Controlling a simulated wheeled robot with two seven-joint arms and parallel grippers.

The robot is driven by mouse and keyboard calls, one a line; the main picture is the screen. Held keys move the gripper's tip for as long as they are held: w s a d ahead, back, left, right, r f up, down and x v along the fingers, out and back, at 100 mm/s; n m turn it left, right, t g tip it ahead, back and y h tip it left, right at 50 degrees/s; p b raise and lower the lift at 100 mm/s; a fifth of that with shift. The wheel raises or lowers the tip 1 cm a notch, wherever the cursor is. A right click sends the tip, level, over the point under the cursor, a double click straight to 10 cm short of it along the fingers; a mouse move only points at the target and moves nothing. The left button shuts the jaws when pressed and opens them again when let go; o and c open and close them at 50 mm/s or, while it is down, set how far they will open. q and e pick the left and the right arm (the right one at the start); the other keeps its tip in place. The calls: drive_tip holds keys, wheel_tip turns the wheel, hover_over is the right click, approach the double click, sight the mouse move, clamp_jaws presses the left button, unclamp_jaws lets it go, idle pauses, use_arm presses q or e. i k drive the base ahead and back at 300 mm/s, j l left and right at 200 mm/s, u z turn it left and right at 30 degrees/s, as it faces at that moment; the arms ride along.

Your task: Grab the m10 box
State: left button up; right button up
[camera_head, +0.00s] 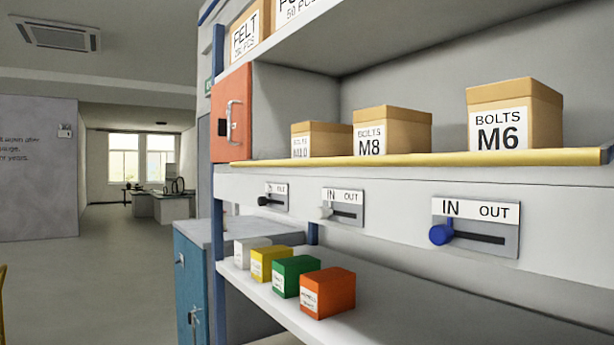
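The M10 box (322,139) is a small brown carton with a white label, partly legible as "BOLTS M10". It stands upright on the middle shelf (420,158), the leftmost of the bolt boxes. The M8 box (393,131) stands just to its right, and the larger M6 box (515,115) is farther right. Neither of my grippers shows in the head view.
A yellow lip edges the shelf front. An open red door (232,112) stands left of the M10 box. Below are IN/OUT sliders, including a blue knob (440,235). Small coloured boxes, one orange (327,292), sit on the lower shelf.

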sight(310, 139)
drive_tip(key=i+j+z, duration=0.1)
drive_tip(key=z, duration=0.35)
drive_tip(key=j+z, duration=0.3)
drive_tip(key=z, duration=0.15)
drive_tip(key=i+j+z, duration=0.1)
drive_tip(key=j+z, duration=0.2)
drive_tip(key=z, duration=0.15)
